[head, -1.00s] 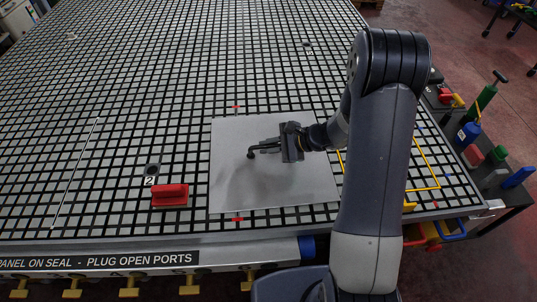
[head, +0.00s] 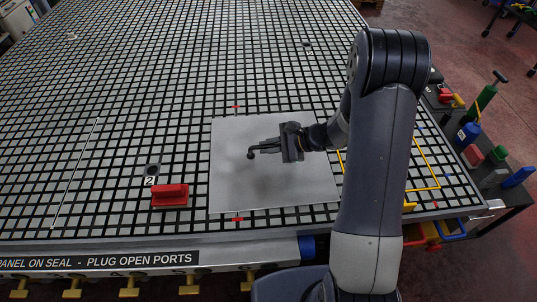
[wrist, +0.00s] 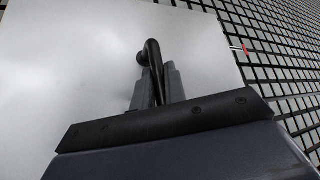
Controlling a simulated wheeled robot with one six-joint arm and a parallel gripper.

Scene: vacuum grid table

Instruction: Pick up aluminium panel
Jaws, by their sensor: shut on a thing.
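The aluminium panel (head: 240,190) is a flat, pale grey sheet on the grid table between two red marks. It also shows in the wrist view (wrist: 60,60), filling the left and middle. My gripper (head: 272,147) is over the panel's upper right half, pointing left. It is shut on a dark bent rod (head: 258,149) with a rounded end. In the wrist view the rod (wrist: 152,52) curves up between the two grey fingers. I cannot tell whether the rod's end touches the panel.
A red block (head: 170,195) and a round dark port (head: 152,170) with a "2" label are left of the panel. A thin pale strip (head: 78,170) lies further left. A yellow outline (head: 425,187) is at the right. A side cart (head: 505,200) holds bottles. The far grid is mostly clear.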

